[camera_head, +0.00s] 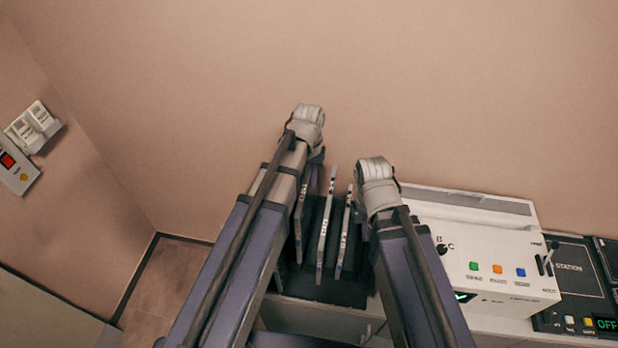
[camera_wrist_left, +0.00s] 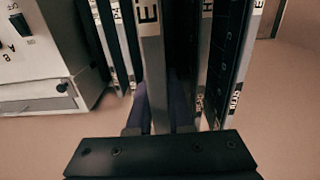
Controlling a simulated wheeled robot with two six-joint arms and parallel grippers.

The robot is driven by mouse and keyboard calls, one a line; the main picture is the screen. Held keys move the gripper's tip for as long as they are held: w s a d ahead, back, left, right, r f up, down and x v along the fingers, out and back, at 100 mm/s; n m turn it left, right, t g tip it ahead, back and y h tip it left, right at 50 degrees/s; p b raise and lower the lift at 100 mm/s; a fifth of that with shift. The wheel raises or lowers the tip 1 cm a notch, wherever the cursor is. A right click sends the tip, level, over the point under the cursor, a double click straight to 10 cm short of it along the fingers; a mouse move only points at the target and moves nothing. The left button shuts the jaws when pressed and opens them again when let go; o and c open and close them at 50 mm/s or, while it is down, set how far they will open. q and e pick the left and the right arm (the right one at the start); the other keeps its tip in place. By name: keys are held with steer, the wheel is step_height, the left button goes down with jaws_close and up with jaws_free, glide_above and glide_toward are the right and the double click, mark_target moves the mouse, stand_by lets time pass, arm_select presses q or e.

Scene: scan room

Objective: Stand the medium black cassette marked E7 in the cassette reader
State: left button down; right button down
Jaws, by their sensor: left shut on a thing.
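In the left wrist view a cassette (camera_wrist_left: 150,62) with a pale spine stands between the fingers of my left gripper (camera_wrist_left: 162,112). Its label shows an E and part of another character, cut off at the top edge. My left gripper is shut on this cassette. In the head view the left fingers are hidden behind my left wrist, above the rack's left side. My right gripper's wrist is beside the rack's right side; its jaws are hidden. A white machine (camera_head: 480,245) with coloured buttons stands right of the rack; I cannot tell whether it is the cassette reader.
A black rack (camera_head: 345,292) holds several upright cassettes (camera_head: 325,235). Neighbouring cassettes (camera_wrist_left: 230,65) stand close on both sides of the held one. A dark station panel (camera_head: 575,270) reading OFF lies at far right. The wall is close behind; switches hang at left.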

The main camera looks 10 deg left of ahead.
step_height(320, 180, up, 4)
steer(key=p, duration=0.3)
steer(key=shift+f, duration=0.25)
